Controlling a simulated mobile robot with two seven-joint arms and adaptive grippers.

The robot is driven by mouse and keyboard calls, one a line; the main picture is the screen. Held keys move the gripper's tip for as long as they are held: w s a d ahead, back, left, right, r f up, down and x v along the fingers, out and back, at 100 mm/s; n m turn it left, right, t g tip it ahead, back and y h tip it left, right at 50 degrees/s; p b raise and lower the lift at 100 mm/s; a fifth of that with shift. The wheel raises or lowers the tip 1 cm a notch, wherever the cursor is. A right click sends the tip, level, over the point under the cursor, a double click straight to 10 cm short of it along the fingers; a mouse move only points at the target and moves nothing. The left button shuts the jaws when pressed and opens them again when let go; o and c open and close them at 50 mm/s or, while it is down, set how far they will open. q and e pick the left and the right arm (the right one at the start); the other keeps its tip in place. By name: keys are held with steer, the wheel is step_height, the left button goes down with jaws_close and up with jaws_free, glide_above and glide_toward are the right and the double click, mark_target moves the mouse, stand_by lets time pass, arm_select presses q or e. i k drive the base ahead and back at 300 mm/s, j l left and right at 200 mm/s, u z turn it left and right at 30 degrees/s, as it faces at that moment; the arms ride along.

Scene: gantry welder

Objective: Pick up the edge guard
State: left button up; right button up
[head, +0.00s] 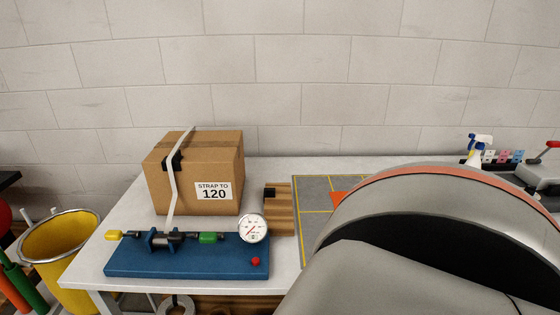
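A small black piece that looks like an edge guard (270,192) lies at the left end of a wooden slatted block (281,212), right of the cardboard box. The cardboard box (222,165) has a label reading "STRAP TO 120". Neither of my grippers shows. A large grey and black part, probably my own arm, fills the lower right and hides much of the table there.
A blue strap tensioner base (190,263) with a dial gauge (253,228) stands in front of the box. A grey mat with yellow lines (311,215) lies right of the block. A spray bottle (477,149) stands at the back right. A yellow bin (62,240) stands left of the table.

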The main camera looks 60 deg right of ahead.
mark_target(268, 192)
steer(key=z, duration=1.8)
